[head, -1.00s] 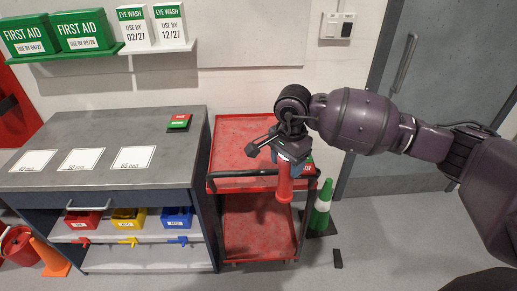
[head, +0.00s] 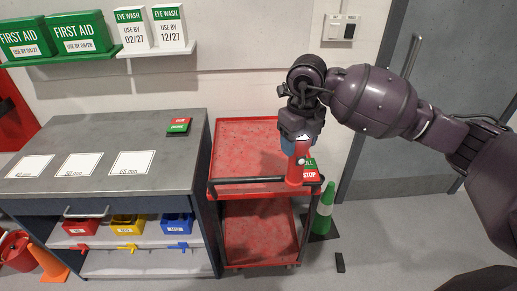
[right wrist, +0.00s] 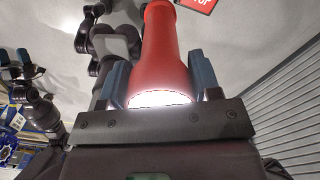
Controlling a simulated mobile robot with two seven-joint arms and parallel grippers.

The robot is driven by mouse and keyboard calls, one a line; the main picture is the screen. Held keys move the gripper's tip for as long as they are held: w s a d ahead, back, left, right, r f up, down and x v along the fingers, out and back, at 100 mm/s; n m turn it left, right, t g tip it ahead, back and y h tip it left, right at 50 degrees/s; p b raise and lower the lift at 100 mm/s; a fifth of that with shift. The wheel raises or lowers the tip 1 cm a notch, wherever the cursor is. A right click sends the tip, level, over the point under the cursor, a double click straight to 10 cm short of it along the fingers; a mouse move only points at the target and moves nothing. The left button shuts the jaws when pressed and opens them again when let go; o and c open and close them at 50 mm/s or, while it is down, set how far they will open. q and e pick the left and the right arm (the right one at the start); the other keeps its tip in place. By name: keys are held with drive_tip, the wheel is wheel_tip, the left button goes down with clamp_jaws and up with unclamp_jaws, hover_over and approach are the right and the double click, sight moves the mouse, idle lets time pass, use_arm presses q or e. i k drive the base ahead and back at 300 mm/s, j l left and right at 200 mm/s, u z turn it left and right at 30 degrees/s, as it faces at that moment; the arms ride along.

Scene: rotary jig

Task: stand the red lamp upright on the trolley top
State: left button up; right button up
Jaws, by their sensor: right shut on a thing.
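The red lamp (head: 297,168) is held by my right gripper (head: 299,141), which is shut on its upper part. The lamp hangs nearly vertical with a slight tilt, over the front right part of the red trolley top (head: 247,147). Its lower end overlaps the trolley's dark front handle in the picture; I cannot tell whether it touches anything. In the right wrist view the lamp (right wrist: 163,55) sits between the blue fingers (right wrist: 162,82), its bright lit end towards the palm.
A green and red sign block (head: 310,169) is close beside the lamp at the trolley's right. A green and white cone (head: 323,209) stands on the floor to the right. A grey workbench (head: 110,135) adjoins on the left. The trolley top's left and back are clear.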

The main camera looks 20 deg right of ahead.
sight(262, 168)
drive_tip(key=i, duration=0.9)
